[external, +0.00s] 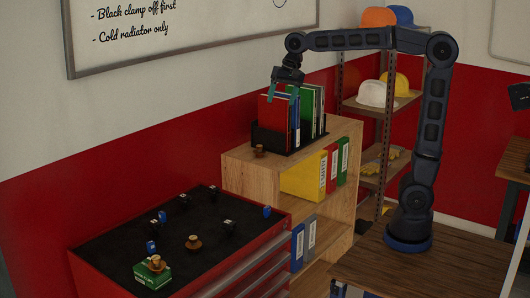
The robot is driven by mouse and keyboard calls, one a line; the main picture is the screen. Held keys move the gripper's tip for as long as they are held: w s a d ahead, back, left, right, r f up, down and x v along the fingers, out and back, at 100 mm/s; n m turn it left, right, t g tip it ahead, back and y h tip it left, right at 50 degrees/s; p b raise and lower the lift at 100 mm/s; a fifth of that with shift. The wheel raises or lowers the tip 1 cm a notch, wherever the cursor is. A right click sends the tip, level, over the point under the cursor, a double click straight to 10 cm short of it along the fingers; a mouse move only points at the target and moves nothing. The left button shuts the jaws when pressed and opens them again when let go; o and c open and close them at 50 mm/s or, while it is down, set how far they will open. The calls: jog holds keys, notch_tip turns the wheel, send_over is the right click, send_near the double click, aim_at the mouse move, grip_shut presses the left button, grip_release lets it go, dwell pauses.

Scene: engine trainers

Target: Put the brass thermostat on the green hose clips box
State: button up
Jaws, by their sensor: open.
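The green box (152,276) lies at the near corner of the black-topped red cabinet. A small brass-coloured piece (156,262) sits on top of it. A similar brass-coloured piece (194,242) stands on the black top behind and right of the box. A third small brown or brass piece (259,149) is on the wooden shelf's top, at its left front. I cannot tell for sure which of these is the thermostat. My gripper (282,95) is open and empty, pointing down by the red and blue folders, above and right of the third piece and far from the green box.
A black holder (270,138) with upright folders (308,108) stands on the wooden shelf (234,165), close under my gripper. Several small black and blue parts (228,226) are scattered on the cabinet top (125,240). A rack with helmets (372,93) stands behind my arm.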

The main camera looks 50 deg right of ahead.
jog(key=s+d+f+n, duration=0.2)
jog(key=s+d+f, duration=0.3)
jog(key=s, duration=0.3)
jog(key=s+d+f+n+t+h, duration=0.1)
jog(key=s+d+f+n, duration=0.1)
jog(key=s+d+f, duration=0.3)
jog(key=s+d+f+n+t, duration=0.1)
jog(key=s+d+f+n, duration=0.1)
jog(key=s+d+f, duration=0.3)
jog(key=s+d, duration=0.3)
jog(key=s, duration=0.4)
jog(key=shift+d, duration=0.25)
